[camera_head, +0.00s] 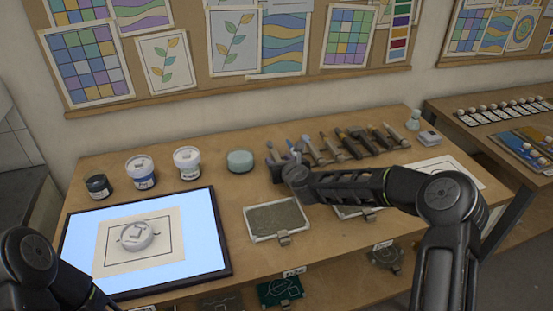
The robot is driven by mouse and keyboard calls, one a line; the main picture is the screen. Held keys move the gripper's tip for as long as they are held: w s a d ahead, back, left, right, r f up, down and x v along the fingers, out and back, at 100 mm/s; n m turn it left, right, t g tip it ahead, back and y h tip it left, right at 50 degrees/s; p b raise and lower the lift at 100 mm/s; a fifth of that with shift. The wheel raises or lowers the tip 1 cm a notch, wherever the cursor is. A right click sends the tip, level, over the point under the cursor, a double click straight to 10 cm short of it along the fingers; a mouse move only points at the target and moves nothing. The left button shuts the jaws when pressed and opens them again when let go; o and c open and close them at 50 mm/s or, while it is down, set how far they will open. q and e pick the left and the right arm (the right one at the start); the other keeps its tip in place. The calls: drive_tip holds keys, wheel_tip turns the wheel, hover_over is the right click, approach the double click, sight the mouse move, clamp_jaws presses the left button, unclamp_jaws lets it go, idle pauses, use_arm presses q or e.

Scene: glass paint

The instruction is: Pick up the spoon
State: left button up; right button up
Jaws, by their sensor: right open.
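Several slim hand tools (355,142) lie in a slanting row at the back of the wooden table. I cannot tell which of them, if any, is the spoon. My right arm reaches in from the right, low over the table. My right gripper (294,168) is at the left end of the row, close to the leftmost tools, and partly covers what is behind it. Its jaws are open, and I see nothing held in them. Part of my left arm shows at the lower left, but its gripper is out of the picture.
A shallow tray (252,234) of grey grains sits in front of my right gripper. Several jars, such as the white one (187,163), stand along the back left. A lit panel (203,232) bears a sheet and a round white piece (136,236). Another tray is partly behind my right arm.

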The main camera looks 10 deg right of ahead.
drive_tip(key=shift+c, duration=0.5)
clamp_jaws()
